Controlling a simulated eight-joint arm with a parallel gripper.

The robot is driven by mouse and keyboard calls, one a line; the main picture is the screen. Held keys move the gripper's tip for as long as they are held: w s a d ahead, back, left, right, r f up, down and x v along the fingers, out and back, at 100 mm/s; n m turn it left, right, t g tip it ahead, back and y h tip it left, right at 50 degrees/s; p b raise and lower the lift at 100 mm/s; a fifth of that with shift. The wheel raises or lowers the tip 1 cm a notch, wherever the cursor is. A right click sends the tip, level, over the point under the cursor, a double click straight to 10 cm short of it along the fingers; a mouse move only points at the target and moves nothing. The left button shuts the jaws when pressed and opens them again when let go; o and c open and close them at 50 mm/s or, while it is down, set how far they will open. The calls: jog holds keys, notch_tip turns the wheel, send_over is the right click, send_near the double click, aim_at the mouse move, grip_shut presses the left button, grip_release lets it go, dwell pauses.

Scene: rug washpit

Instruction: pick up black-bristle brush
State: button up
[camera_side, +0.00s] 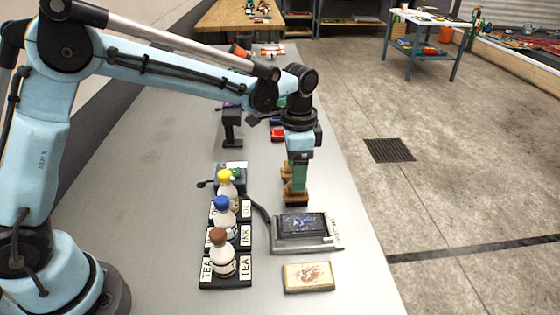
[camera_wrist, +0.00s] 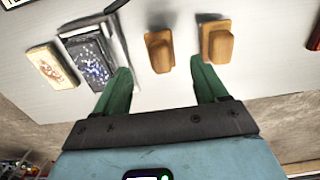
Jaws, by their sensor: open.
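Two wooden-topped brushes stand side by side under my gripper. In the side view the nearer one (camera_side: 296,196) shows dark, black-looking bristles beneath its wooden block. I take it to be the left brush in the wrist view (camera_wrist: 159,50). The other brush (camera_wrist: 216,42) stands to its right there; its bristles are not clear. My gripper (camera_wrist: 160,64), with green fingers, is open and empty. It also shows in the side view (camera_side: 298,180), pointing down over the brushes. In the wrist view the left brush lies between the finger lines, and the right brush is near the right fingertip.
A grey device with a dark screen (camera_side: 303,224) and a tan picture card (camera_side: 308,277) lie in front of the brushes. A black labelled rack (camera_side: 228,279) with capped bottles stands to the left. Red items (camera_side: 277,134) lie behind. The bench's right edge is close.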

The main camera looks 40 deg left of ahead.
jog(key=shift+w+f, duration=0.1)
jog(key=shift+f, duration=3.3)
jog(key=c, duration=1.2)
jog(key=shift+r, duration=0.1)
jog(key=shift+r, duration=0.5)
notch_tip(320, 180, up, 3)
jog(key=shift+f, duration=0.2)
jog(key=s+d+r, duration=0.3)
jog(key=s+d, duration=0.1)
jog(key=s+d+r, duration=0.4)
jog(key=shift+d+r, duration=0.15)
jog(key=shift+d, duration=0.1)
